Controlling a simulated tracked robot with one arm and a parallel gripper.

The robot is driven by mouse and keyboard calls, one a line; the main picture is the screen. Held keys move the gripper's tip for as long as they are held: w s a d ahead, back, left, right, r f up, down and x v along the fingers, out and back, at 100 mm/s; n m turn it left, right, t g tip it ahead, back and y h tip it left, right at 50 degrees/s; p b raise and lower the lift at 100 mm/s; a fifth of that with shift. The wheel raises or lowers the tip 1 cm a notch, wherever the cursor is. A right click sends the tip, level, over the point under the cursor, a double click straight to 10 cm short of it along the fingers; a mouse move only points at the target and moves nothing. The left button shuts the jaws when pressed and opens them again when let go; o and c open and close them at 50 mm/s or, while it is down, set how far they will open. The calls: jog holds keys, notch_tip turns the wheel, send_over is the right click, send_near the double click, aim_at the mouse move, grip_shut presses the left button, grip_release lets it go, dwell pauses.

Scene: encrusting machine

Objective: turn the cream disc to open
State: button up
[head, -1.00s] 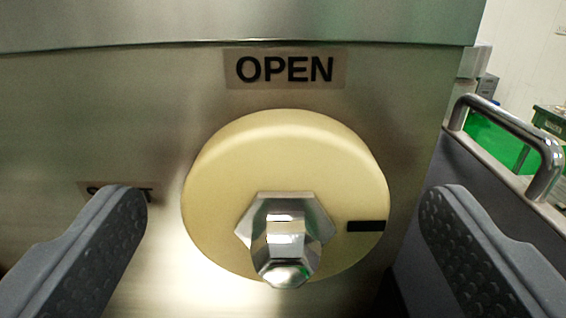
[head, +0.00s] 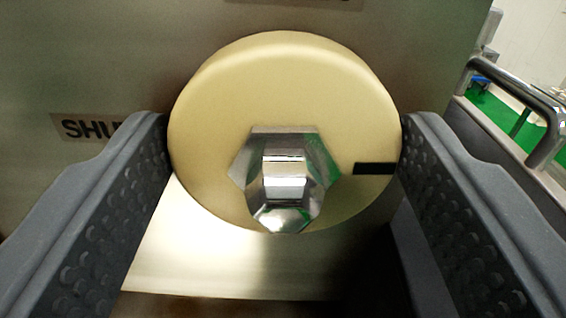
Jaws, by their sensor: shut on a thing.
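The cream disc (head: 285,80) sits on the steel front panel in the middle of the head view, with a shiny hex nut and bolt (head: 284,180) at its centre. A black mark (head: 374,169) on its face points to the right. My gripper (head: 285,140) is shut on the disc, one grey finger against its left edge and the other against its right edge. The OPEN label (head: 300,2) is above the disc, mostly cut off by the top of the picture. A SHUT label (head: 82,128) is to the left, partly hidden by my left finger.
A metal rail handle (head: 525,100) stands to the right of the panel, close to my right finger. A pale wall and a green surface (head: 500,112) show behind it. Below the disc the steel panel is bare.

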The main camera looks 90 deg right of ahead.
jog(key=n+b, duration=0.3)
jog(key=shift+w+a+f, duration=0.1)
jog(key=shift+w+f, duration=0.05)
jog(key=shift+f, duration=0.05)
jog(key=n+b, duration=0.2)
jog(key=n, duration=0.2)
jog(key=shift+w+r+n, duration=0.1)
jog(key=shift+r+n, duration=0.05)
jog(key=shift+n, duration=0.15)
jog(key=n, duration=0.4)
jog(key=shift+w+p, duration=0.15)
jog(key=shift+p, duration=0.15)
jog(key=n+p, duration=0.1)
jog(key=n, duration=0.1)
jog(key=n+p, duration=0.1)
jog(key=n, duration=0.2)
jog(key=shift+f+n, duration=0.2)
jog(key=shift+n, duration=0.1)
jog(key=shift+f, duration=0.1)
jog(key=o, duration=1)
jog(key=shift+w+a, duration=0.1)
jog(key=shift+w, duration=0.05)
